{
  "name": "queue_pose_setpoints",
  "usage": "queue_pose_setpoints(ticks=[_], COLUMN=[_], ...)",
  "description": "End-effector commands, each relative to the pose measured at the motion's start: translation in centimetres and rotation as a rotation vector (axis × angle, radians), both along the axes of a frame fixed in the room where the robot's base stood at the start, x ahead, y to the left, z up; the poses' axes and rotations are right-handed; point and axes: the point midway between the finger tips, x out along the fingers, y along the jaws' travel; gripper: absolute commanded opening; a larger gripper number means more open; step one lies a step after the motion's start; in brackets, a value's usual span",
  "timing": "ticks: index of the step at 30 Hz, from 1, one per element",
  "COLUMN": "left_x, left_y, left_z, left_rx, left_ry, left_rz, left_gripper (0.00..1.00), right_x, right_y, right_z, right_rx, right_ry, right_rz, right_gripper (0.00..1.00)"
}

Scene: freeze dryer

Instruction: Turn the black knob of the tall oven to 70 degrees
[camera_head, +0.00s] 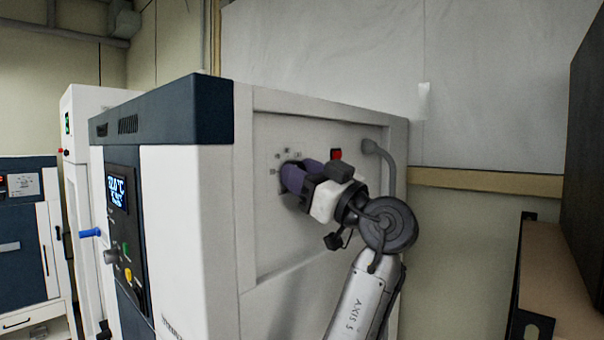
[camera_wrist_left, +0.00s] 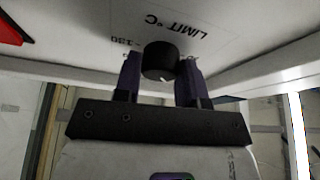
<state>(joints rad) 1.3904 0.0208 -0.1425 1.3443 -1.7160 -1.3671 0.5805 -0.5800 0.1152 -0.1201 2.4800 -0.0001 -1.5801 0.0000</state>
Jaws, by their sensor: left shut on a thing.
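The black knob (camera_wrist_left: 160,60) is on the light side panel (camera_head: 300,245) of the tall oven (camera_head: 190,220). In the wrist view it sits between the two dark fingers of my left gripper (camera_wrist_left: 159,76), which is shut on it. A small white mark shows on the knob's near edge. Upside-down printing beside it reads "LIMIT °C", with a "130" at its left; other scale figures are hidden or too small to read. In the head view, the purple fingers of my left gripper (camera_head: 294,177) reach the panel and hide the knob. My right gripper is not in view.
A red switch (camera_head: 336,154) and a grey bent pipe (camera_head: 379,155) are close to my left gripper on the panel. The oven's front has a display (camera_head: 118,192) and buttons. A brown shelf (camera_head: 560,280) stands at the right. Other white cabinets stand at the left.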

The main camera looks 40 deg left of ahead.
Motion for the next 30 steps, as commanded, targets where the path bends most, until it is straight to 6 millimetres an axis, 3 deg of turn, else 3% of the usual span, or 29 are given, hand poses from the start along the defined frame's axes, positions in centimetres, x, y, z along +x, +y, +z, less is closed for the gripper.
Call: queue_pose_setpoints(ticks=[19,20,27,30], left_x=[0.01,0.01,0.01,0.01], left_y=[-0.01,-0.01,0.0,0.0], left_z=[0.01,0.01,0.01,0.0], left_rx=[-0.002,-0.002,-0.002,-0.002], left_ry=[-0.039,-0.039,-0.039,-0.039], left_rz=[0.0,0.0,0.0,0.0], left_gripper=[0.14,0.4,0.63,0.63], right_x=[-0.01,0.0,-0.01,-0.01], right_y=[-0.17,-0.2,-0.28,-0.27], right_z=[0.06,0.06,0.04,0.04], right_rx=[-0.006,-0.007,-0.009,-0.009], right_ry=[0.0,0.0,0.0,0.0], right_rz=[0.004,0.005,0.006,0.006], right_gripper=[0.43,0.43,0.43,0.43])
